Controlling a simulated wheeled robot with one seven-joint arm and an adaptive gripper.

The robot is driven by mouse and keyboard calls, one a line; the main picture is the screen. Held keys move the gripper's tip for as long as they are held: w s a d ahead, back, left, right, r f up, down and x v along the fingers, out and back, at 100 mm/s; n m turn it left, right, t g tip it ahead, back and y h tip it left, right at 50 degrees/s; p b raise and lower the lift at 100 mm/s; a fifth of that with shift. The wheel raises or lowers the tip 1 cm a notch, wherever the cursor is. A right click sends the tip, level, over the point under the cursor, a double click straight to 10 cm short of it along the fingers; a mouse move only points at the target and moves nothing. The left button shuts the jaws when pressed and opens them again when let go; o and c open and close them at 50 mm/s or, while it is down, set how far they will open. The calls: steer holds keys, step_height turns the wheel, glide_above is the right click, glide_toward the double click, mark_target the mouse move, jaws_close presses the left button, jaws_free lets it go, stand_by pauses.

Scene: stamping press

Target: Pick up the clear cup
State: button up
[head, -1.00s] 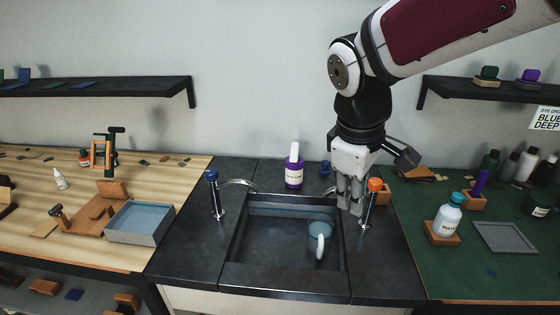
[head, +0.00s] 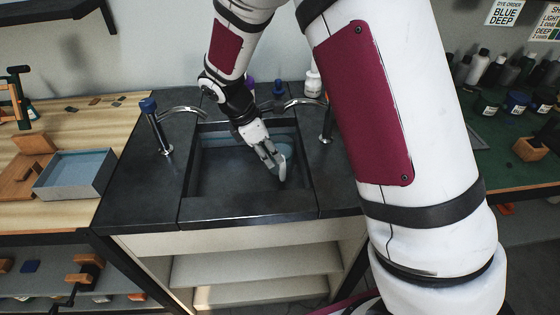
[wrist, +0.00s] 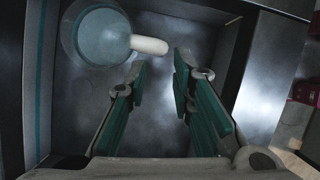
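The clear cup (head: 288,146) is in the dark sink, bluish and see-through, with a pale handle (head: 282,167). In the head view my gripper (head: 273,160) is down in the sink at the cup's left side and hides part of it. In the wrist view the cup (wrist: 100,38) is at the upper left, its handle (wrist: 149,45) pointing right. My gripper (wrist: 161,72) is open there, its two green-padded fingers apart with nothing between them. The handle's end lies just beyond the gap between the fingertips; I cannot tell whether anything touches.
Two taps stand beside the sink, the left one blue-topped (head: 157,125). A grey tray (head: 75,174) is on the wooden bench at left. Bottles and jars stand on the green bench at right.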

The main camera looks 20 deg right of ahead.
mark_target(283, 173)
steer(key=x, duration=0.9)
steer(key=shift+s+f+p, duration=0.1)
steer(key=shift+f+p, duration=0.1)
steer(key=shift+p, duration=0.1)
jaws_close()
